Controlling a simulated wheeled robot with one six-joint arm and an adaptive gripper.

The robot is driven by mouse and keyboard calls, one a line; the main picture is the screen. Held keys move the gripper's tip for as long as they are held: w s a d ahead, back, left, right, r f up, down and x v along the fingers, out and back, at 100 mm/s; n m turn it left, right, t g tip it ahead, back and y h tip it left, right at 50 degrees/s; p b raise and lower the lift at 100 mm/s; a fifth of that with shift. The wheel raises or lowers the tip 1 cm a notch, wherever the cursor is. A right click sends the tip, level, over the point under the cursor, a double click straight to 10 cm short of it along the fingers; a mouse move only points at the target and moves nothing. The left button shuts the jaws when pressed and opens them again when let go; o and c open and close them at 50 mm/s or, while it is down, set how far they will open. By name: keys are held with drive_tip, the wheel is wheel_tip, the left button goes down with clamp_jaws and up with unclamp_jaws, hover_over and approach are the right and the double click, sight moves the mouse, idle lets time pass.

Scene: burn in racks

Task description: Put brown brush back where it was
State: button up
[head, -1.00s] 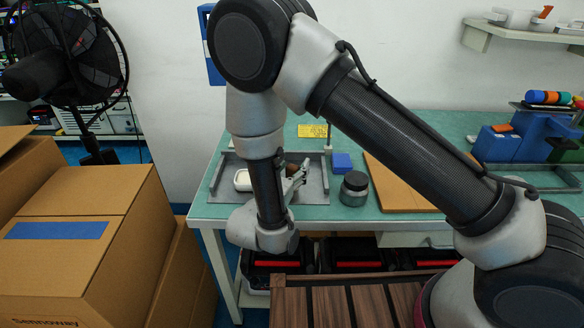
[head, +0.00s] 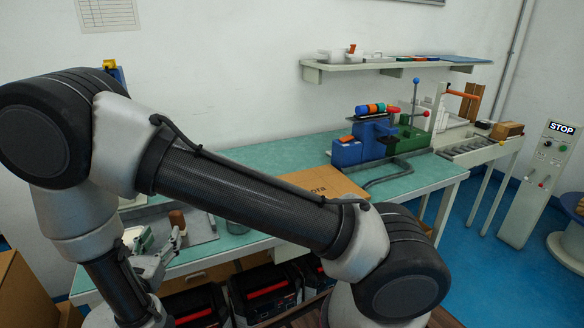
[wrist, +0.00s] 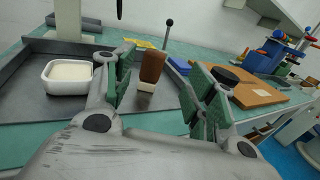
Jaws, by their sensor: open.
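The brown brush (wrist: 152,67) stands upright with its pale bristle end down, at the grey tray (wrist: 40,107). In the head view the brush (head: 178,219) shows as a small brown block just beyond my gripper (head: 162,252). My gripper (wrist: 162,70) is open, with green-lined fingers on either side of the brush in the wrist view. The brush appears beyond the fingertips, with no contact visible. A white dish (wrist: 68,78) with pale contents sits in the tray to the left of the fingers.
A dark-lidded jar (wrist: 222,76) is partly behind the right finger. A blue block (wrist: 179,66) and a brown board (wrist: 258,91) lie on the green table (head: 290,158). A blue and green machine (head: 368,142) stands farther right. Black bins (head: 265,293) sit below the table.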

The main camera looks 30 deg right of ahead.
drive_tip(key=w+d+r+m+g+h, duration=0.1)
drive_tip(key=d+r+m+g+h, duration=0.2)
drive_tip(key=d+r+m+g, duration=0.5)
drive_tip(key=w+d+r+m+g+h, duration=0.1)
drive_tip(key=d+r+m+h, duration=0.15)
drive_tip(key=d+r, duration=0.65)
drive_tip(key=s+d+r+m+g+y, duration=0.1)
drive_tip(key=s+d+m+g, duration=0.2)
drive_tip(key=d, duration=0.3)
drive_tip(key=s+d+r+m+g+y, duration=0.1)
drive_tip(key=s+d+m+g+y, duration=0.2)
drive_tip(key=d, duration=0.4)
drive_tip(key=s+d+r+m+t+y, duration=0.1)
drive_tip(key=s+d+r+m+y, duration=0.1)
drive_tip(key=s+m+y, duration=0.3)
drive_tip(key=s+d+r+m+t+y, duration=0.2)
drive_tip(key=s+m, duration=0.6)
drive_tip(key=s, duration=0.5)
drive_tip(key=d+r+y, duration=0.1)
drive_tip(key=d+y, duration=0.1)
drive_tip(key=y, duration=0.1)
drive_tip(key=shift+s+d+r+m+t, duration=0.15)
drive_tip(key=shift+d+r+m+t, duration=0.05)
drive_tip(key=shift+r+m+t, duration=0.15)
